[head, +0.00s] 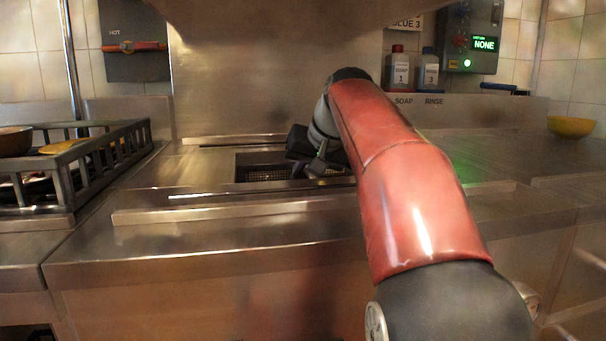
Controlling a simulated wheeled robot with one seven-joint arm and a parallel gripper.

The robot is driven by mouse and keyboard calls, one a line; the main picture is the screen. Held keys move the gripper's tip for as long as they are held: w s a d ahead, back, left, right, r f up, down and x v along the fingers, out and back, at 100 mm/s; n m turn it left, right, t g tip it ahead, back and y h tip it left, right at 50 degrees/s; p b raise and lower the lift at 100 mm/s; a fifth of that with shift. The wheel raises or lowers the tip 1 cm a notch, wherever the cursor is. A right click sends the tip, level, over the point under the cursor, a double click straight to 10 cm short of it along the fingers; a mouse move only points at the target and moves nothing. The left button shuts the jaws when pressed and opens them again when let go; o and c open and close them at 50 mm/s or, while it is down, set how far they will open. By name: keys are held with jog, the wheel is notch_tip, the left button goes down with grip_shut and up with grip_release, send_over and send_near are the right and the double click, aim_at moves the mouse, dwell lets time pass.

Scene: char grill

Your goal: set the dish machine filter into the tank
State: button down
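The tank opening (243,160) is a dark rectangular recess in the steel counter, left of centre. A mesh basket-like piece, which looks like the filter (262,173), shows inside the opening, low down. My gripper (313,170) is over the right part of the opening, close to the mesh. Its fingers are small and dark here, and I cannot tell whether they are open or shut, or whether they touch the filter. My arm hides the right side of the opening.
A grey dish rack (92,165) with dishes stands at the left. Soap (399,70) and rinse (427,72) bottles stand at the back, by a control box (471,35) reading NONE. A yellow bowl (571,127) sits far right. Raised steel ledges (240,207) run along the front.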

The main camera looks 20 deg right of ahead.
jog(key=shift+f, duration=0.1)
jog(key=c, duration=1.3)
grip_release()
jog(key=shift+c, duration=0.2)
jog(key=p+v, duration=0.1)
jog(key=v, duration=0.6)
jog(key=shift+s+r+p, duration=0.25)
jog(key=shift+r+p, duration=0.05)
jog(key=shift+s, duration=0.1)
